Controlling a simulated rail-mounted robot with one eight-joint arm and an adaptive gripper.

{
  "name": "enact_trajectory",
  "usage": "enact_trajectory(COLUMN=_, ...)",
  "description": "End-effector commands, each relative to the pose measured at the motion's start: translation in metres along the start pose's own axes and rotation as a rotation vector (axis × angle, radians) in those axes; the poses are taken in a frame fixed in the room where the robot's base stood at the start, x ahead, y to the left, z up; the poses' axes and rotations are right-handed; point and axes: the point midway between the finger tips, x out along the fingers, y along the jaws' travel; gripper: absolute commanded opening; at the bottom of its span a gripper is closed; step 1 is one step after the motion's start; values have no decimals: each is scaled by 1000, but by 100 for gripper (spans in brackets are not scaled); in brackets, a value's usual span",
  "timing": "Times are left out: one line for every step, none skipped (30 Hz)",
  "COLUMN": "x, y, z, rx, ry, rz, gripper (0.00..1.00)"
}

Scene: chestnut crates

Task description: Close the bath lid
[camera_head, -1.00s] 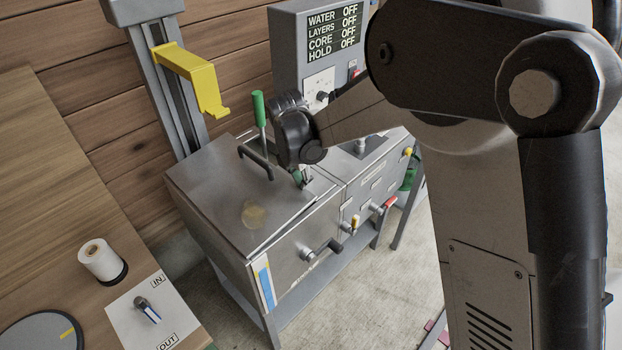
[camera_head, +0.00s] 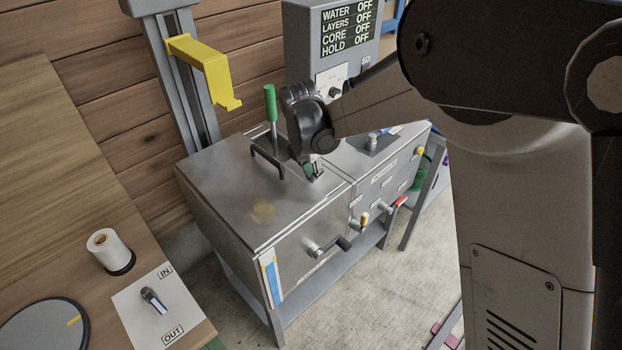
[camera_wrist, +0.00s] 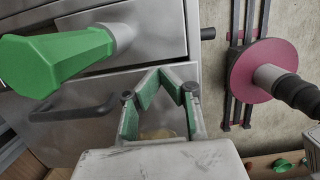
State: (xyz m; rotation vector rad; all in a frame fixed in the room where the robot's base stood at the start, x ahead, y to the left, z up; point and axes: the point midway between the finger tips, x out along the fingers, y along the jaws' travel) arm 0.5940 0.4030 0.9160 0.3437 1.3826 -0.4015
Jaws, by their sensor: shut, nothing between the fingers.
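The bath lid (camera_head: 225,185) is a flat steel plate on top of the left part of the steel bath cabinet (camera_head: 300,255). It looks level, with its front edge close along the cabinet's top; I see no clear gap. A dark bar handle (camera_head: 267,162) stands on it and also shows in the wrist view (camera_wrist: 75,113). My gripper (camera_head: 314,174) is over the lid's right side, right of the handle, its fingers pointing down. In the wrist view my gripper (camera_wrist: 163,74) has its green-padded fingers shut and empty. Whether the tips touch the lid I cannot tell.
A green-gripped lever (camera_head: 270,104) stands up behind the handle, large in the wrist view (camera_wrist: 55,58). A yellow bracket (camera_head: 205,72) on a column overhangs the back left. The control box (camera_head: 345,50) stands behind. A wooden table (camera_head: 50,230) is at left.

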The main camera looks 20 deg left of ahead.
Motion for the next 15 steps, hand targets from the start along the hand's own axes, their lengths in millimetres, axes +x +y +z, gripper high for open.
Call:
enact_trajectory(x=-14, y=0, z=3, rx=1, ry=0, rz=0, gripper=0)
enact_trajectory(x=-20, y=-1, z=3, rx=1, ry=0, rz=0, gripper=0)
enact_trajectory(x=-28, y=0, z=5, rx=1, ry=0, rz=0, gripper=0)
enact_trajectory(x=-33, y=-1, z=6, rx=0, ry=0, rz=0, gripper=0)
enact_trajectory(x=-40, y=0, z=7, rx=0, ry=0, rz=0, gripper=0)
enact_trajectory(x=-48, y=0, z=8, rx=0, ry=0, rz=0, gripper=0)
enact_trajectory(x=-54, y=0, z=9, rx=0, ry=0, rz=0, gripper=0)
enact_trajectory(x=-60, y=0, z=10, rx=0, ry=0, rz=0, gripper=0)
enact_trajectory(x=-67, y=0, z=11, rx=0, ry=0, rz=0, gripper=0)
enact_trajectory(x=-72, y=0, z=12, rx=0, ry=0, rz=0, gripper=0)
enact_trajectory(x=-76, y=0, z=13, rx=0, ry=0, rz=0, gripper=0)
enact_trajectory(x=-82, y=0, z=14, rx=0, ry=0, rz=0, gripper=0)
enact_trajectory(x=-86, y=0, z=14, rx=0, ry=0, rz=0, gripper=0)
enact_trajectory(x=-90, y=0, z=15, rx=0, ry=0, rz=0, gripper=0)
enact_trajectory(x=-94, y=0, z=15, rx=0, ry=0, rz=0, gripper=0)
